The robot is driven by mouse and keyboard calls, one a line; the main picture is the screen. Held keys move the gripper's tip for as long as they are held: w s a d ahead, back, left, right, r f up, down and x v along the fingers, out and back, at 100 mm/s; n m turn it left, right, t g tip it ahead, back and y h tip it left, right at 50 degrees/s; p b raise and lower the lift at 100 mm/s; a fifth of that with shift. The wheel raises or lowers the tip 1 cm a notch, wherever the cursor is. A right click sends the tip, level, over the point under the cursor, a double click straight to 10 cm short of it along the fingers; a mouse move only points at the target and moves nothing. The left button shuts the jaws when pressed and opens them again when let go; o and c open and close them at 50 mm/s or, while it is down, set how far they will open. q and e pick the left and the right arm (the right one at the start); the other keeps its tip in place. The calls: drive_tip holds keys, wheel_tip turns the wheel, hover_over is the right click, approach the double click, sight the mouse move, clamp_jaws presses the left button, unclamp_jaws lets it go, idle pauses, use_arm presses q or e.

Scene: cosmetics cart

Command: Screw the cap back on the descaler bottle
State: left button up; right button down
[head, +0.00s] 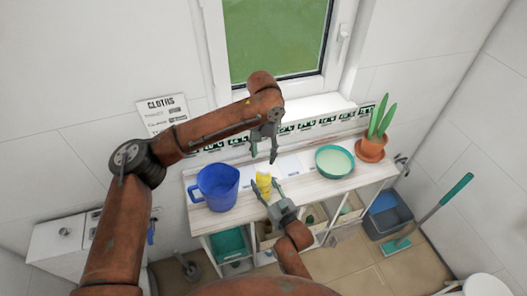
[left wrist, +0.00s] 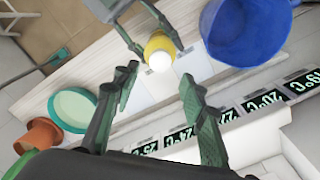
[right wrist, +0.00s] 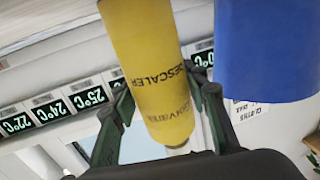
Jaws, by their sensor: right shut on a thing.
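The yellow descaler bottle (head: 264,182) stands upright near the middle of the shelf top, between the blue jug and the teal bowl. My right gripper (head: 269,194) is shut on its body from the front; the right wrist view shows the labelled bottle (right wrist: 150,70) between the fingers. In the left wrist view the bottle (left wrist: 158,42) has a round white top (left wrist: 160,62); I cannot tell whether this is the cap or the bare neck. My left gripper (head: 262,157) is above the bottle, pointing down, its fingers apart and empty. No separate cap is visible.
The blue jug (head: 217,187) stands left of the bottle, and the teal bowl (head: 334,161) to the right. A potted plant (head: 372,147) is at the right end. Signs with temperatures (head: 310,126) line the back. A white sheet (head: 290,165) lies behind the bottle.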

sight(263, 168)
use_arm(q)
drive_tip(key=shift+f, duration=3.6)
drive_tip(key=shift+c, duration=0.3)
clamp_jaws()
drive_tip(key=m, duration=1.2)
drive_tip(key=shift+o, duration=0.6)
unclamp_jaws()
